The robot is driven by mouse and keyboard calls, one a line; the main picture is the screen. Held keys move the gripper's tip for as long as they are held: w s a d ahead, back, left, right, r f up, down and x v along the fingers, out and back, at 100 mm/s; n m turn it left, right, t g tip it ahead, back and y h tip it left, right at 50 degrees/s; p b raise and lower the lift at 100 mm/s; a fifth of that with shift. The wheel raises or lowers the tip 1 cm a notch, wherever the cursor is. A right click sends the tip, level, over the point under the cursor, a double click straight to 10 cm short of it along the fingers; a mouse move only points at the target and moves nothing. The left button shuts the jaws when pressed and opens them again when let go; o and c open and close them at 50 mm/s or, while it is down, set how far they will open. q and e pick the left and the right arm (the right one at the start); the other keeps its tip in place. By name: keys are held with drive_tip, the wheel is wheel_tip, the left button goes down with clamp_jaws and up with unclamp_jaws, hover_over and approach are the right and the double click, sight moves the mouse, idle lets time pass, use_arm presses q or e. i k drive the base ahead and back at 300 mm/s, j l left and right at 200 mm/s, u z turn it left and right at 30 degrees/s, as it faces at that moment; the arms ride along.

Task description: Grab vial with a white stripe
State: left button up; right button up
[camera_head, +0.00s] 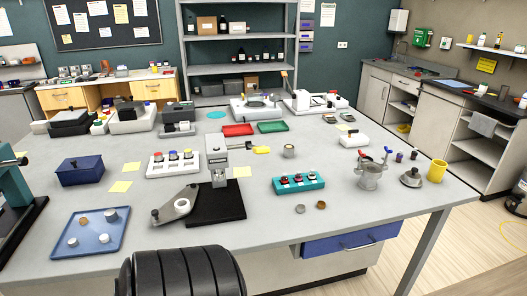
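No vial with a clear white stripe can be made out at this size. A teal rack (312,185) on the right half of the table holds a few small dark-red and whitish topped items, possibly vials. A white rack (162,171) left of centre holds items with red, blue and yellow tops. Two small dark vial-like pieces stand at the right, one (399,156) beside the other (413,155). Neither of my grippers is in view.
A grey upright device on a black base (215,208) stands mid-table. A blue tray (92,234) with round pieces lies front left, a blue box (80,171) behind it. A metal pot (370,175) and yellow cup (437,171) stand right.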

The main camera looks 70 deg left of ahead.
sight(312, 176)
drive_tip(key=u, duration=1.85)
